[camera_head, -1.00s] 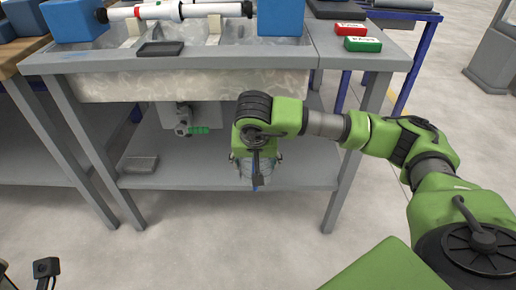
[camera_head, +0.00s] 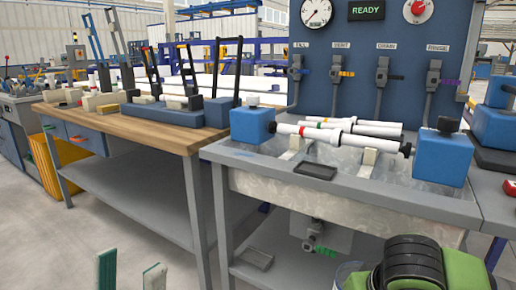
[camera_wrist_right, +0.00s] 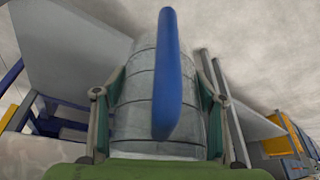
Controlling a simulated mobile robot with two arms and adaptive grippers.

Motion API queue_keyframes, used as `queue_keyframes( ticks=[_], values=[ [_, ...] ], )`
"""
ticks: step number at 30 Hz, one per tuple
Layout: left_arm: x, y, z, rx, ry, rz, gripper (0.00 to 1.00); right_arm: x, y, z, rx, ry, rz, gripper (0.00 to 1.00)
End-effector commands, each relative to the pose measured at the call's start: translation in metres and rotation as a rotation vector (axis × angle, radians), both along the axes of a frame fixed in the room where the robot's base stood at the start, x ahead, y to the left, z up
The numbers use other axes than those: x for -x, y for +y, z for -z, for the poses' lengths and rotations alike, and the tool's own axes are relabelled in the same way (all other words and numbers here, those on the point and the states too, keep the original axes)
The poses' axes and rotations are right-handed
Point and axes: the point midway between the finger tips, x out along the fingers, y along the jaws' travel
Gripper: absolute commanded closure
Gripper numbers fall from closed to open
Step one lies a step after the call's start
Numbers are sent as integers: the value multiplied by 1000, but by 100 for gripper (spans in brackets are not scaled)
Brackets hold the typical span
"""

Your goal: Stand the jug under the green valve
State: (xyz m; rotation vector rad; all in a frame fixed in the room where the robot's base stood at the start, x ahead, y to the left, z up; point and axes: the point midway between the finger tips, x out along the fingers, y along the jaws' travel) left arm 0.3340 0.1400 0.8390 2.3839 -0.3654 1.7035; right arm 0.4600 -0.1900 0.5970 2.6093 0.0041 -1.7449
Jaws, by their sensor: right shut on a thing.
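The jug (camera_wrist_right: 135,112) is clear with ring lines and a blue handle (camera_wrist_right: 168,75), which faces the right wrist camera. My right gripper (camera_wrist_right: 161,95) is shut on the jug, one finger on each side. In the head view only a sliver of the jug (camera_head: 345,273) shows beside my green right wrist at the bottom right. The green valve (camera_head: 318,251) hangs under the sink, above the lower shelf, to the upper left of the jug in the picture. My left gripper (camera_head: 131,274) is at the bottom left, its two fingertips apart with nothing between them.
The grey sink bench (camera_head: 240,158) holds white pipes (camera_head: 340,137), blue blocks (camera_head: 252,124) and a dark tray (camera_head: 315,171). A grey tray (camera_head: 257,259) lies on its lower shelf. A wooden workbench (camera_head: 125,128) stands left. Floor (camera_head: 120,225) in front of it is clear.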

Motion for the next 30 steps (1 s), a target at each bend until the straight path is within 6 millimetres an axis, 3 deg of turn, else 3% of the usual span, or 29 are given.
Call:
queue_keyframes(
  ticks=[1,5,8,13,18,23,26,30],
  values=[
    [-13,-4,0,-14,43,-1,60,0,0,-13,0,-1,1,59],
    [-49,-14,19,-56,169,-5,60,-1,0,-33,-1,-1,2,59],
    [-83,-23,43,-99,302,-9,60,-1,0,-54,-1,-1,3,59],
    [-140,-36,114,-193,601,-17,60,-1,0,-99,-1,-1,3,59],
    [-168,-38,207,-288,921,-27,60,-1,0,-144,-2,-1,4,59],
    [-161,-29,300,-376,1225,-35,60,-1,0,-185,-2,-1,4,59],
    [-139,-19,355,-427,1413,-38,60,-1,0,-211,-2,-1,4,59],
    [-91,-1,422,-494,1667,-43,60,-1,0,-245,-1,-1,4,59]
  ],
)
